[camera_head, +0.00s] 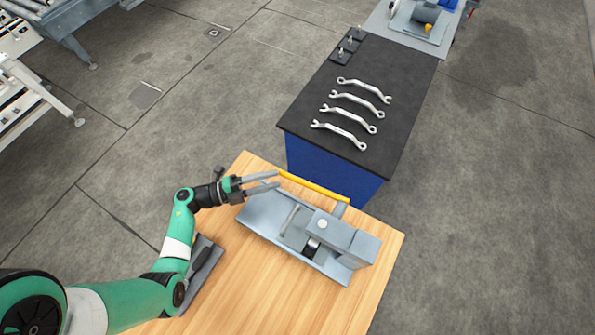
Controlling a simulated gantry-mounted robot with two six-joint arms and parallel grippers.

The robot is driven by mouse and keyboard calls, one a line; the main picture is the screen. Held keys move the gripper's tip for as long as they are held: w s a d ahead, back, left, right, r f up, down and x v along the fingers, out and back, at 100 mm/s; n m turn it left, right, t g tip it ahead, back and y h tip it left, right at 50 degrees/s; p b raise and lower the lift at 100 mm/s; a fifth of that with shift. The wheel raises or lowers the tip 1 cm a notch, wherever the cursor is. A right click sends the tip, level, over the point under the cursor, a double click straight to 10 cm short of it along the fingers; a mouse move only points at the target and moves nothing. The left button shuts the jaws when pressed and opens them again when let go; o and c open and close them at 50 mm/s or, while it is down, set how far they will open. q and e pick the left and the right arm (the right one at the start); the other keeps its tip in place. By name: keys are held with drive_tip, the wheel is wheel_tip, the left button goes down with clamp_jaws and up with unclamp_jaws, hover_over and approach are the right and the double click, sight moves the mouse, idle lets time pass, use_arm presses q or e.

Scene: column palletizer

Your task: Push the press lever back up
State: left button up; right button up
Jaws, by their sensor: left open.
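The press (352,246) is a grey metal fixture lying across the wooden table (245,285). Its lever (315,187) has a yellow handle that runs along the far side of the press, from near my left gripper to the press's right part. My left gripper (278,181) is open, with its two grey fingers pointing right at the lever's left end. One fingertip is close to the yellow handle; I cannot tell whether they touch. No object shows between the fingers. My right gripper is out of view.
A blue cabinet with a black top (370,75) stands behind the table and carries several wrenches (345,105). A dark grey item (203,262) lies at the table's left edge. Grey machinery stands at the upper left. The table's front right is clear.

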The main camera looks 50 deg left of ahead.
sight(310, 185)
use_arm(q)
drive_tip(key=x, duration=0.8)
drive_tip(key=shift+b, duration=0.35)
drive_tip(key=shift+w, duration=0.1)
clamp_jaws()
idle(0.7)
